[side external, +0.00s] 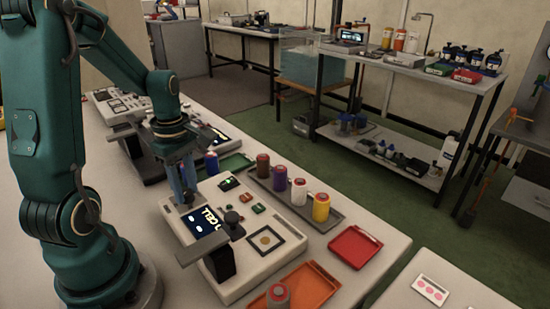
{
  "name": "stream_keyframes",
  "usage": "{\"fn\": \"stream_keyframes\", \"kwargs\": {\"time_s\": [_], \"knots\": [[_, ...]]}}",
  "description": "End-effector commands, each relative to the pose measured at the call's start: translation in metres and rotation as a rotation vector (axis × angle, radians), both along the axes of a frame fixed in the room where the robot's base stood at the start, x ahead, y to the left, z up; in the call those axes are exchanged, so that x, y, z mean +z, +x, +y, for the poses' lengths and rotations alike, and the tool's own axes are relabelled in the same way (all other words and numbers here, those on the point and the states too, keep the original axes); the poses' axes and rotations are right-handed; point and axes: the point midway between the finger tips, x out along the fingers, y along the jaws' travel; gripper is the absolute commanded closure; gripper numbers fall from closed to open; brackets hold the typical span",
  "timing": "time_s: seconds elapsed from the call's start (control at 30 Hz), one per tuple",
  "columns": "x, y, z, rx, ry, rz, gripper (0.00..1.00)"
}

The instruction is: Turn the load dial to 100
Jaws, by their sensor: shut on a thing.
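My gripper (183,197) points straight down at the far left part of the white test device (243,283). Its blue-grey fingers are shut on what looks like the load dial, which they mostly hide. I cannot read the dial's marks or setting. Beside the fingers, the device has a dark display (206,219) with light lettering, partly covered by a dark bracket (218,247) with a round knob. A square-framed plate (266,239) with a round tan spot lies to the right of the display. Small green and red buttons (257,208) sit behind it.
A grey tray (327,217) behind the device holds several coloured cylinders. A red tray (355,247) and an orange tray (318,284) with a grey, red-topped cylinder (278,298) lie right of the device.

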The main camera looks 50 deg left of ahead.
Motion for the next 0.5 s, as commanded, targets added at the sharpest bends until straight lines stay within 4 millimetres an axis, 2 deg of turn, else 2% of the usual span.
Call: {"fn": "stream_keyframes", "kwargs": {"time_s": [0.5], "knots": [[0.0005, -0.0004, 0.0006, -0.490, 0.002, 0.000, 1.00]]}}
